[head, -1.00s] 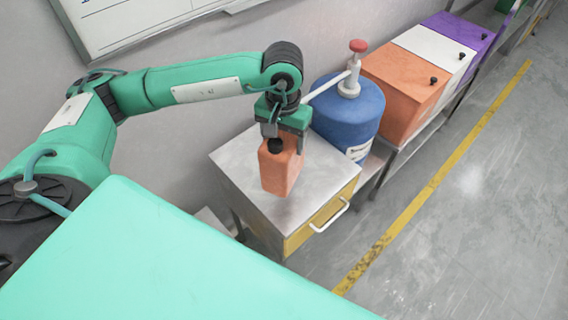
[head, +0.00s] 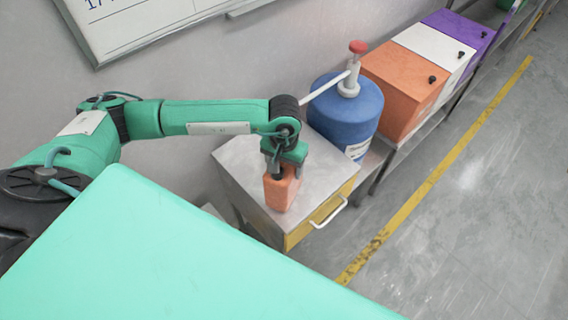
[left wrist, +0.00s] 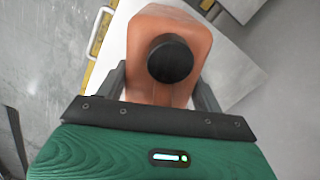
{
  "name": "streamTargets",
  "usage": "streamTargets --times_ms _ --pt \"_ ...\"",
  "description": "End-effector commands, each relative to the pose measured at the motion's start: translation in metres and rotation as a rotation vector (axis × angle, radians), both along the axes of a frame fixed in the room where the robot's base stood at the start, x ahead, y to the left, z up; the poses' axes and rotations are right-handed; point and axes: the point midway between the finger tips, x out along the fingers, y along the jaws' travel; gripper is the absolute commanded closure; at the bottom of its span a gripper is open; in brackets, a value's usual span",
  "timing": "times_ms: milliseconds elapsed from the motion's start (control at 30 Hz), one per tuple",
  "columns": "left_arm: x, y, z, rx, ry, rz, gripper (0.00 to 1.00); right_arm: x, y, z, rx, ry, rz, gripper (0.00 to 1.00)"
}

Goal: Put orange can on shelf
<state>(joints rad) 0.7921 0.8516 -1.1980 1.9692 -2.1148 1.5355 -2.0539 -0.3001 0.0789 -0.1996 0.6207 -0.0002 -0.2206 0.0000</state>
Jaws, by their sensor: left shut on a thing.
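The orange can (head: 282,193), a blocky container with a black cap, is over the grey top of a small metal cabinet (head: 248,165). It looks upright and very close to or touching that top; I cannot tell which. My left gripper (head: 276,172) comes down from above and is shut on the can, hiding its upper part. In the left wrist view the can (left wrist: 150,25) and its black cap (left wrist: 170,60) sit between the two dark fingers of the gripper (left wrist: 162,90). My right gripper is not in view.
A blue canister (head: 345,112) with a red knob stands close behind the cabinet. Orange (head: 395,90), white and purple boxes line a metal rack along the wall. The cabinet has a yellow drawer with a white handle (head: 328,213). The floor at right is clear.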

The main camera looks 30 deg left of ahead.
Motion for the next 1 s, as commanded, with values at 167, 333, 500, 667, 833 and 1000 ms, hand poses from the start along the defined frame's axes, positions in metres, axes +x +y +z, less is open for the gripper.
streamTargets --times_ms 167,333,500,667,833,1000 --pt "0.001 0.000 -0.003 -0.001 -0.002 0.000 0.94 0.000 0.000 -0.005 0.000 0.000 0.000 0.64" --pt "0.000 0.000 -0.003 0.000 0.000 0.000 0.10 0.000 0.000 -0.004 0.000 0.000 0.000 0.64" --pt "0.000 0.000 -0.002 0.000 0.000 0.000 0.10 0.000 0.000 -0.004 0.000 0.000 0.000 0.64" --pt "0.000 0.000 0.000 0.000 0.001 0.000 0.10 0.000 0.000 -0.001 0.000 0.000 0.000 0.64" --pt "0.001 0.000 0.015 -0.001 -0.004 0.000 0.10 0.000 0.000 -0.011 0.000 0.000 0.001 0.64" --pt "0.001 0.000 0.053 0.000 -0.006 -0.001 0.10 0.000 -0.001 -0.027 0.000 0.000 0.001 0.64"
